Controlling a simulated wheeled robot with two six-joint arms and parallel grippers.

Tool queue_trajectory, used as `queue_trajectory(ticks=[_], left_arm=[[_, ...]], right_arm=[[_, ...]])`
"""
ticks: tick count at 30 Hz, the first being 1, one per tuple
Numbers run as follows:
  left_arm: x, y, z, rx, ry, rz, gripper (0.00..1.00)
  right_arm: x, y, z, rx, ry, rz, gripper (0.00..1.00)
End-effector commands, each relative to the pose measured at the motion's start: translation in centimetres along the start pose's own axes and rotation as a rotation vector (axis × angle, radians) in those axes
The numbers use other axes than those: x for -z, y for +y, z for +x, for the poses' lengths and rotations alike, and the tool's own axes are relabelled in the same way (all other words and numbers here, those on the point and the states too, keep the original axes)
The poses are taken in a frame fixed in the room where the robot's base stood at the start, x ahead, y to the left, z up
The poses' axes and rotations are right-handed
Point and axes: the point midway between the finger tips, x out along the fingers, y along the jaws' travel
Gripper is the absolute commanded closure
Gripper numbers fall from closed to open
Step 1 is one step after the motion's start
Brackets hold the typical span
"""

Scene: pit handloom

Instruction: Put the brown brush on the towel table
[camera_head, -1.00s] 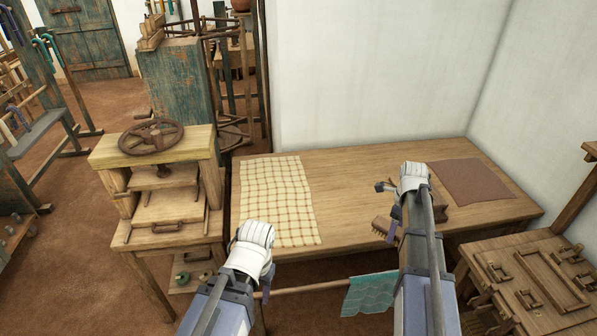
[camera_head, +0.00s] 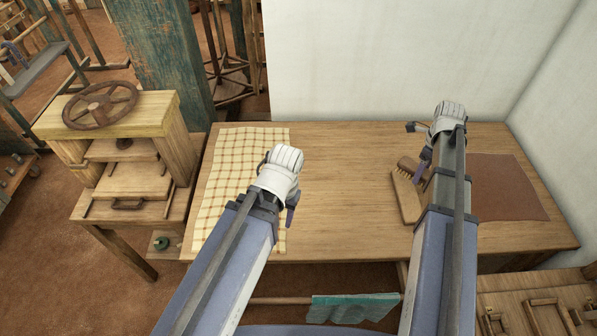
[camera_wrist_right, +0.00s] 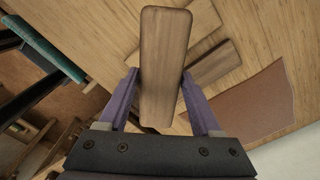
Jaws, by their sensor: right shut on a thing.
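The brown brush (camera_head: 407,197) is a wooden block with bristles along its side, seen in the head view at the fingers of my right gripper (camera_head: 420,172). In the right wrist view its smooth wooden back (camera_wrist_right: 165,65) stands between the two purple fingers (camera_wrist_right: 160,105), which are shut on it. It is over the wooden towel table (camera_head: 345,190); I cannot tell whether it touches the top. My left gripper (camera_head: 291,208) is over the table's left part, beside the checked towel; its finger opening is hidden.
A checked cream towel (camera_head: 225,185) lies on the table's left, a brown cloth (camera_head: 508,188) on its right. Another wooden piece (camera_wrist_right: 214,62) lies beyond the brush in the wrist view. A wooden press with a wheel (camera_head: 100,105) stands left. The table's middle is clear.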

Motion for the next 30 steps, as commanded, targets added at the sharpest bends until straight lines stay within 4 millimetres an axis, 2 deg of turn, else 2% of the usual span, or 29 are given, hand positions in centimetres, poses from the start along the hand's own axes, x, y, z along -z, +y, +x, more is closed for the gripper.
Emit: queue_trajectory(ticks=[5,30], left_arm=[[0.0,0.0,0.5,0.000,0.000,0.000,0.50],[0.2,0.2,2.6,0.000,0.000,0.000,0.50]], right_arm=[[-1.6,1.4,0.5,0.000,0.000,-0.354,0.95],[-9.4,9.7,2.7,0.000,0.000,-2.580,0.95]])
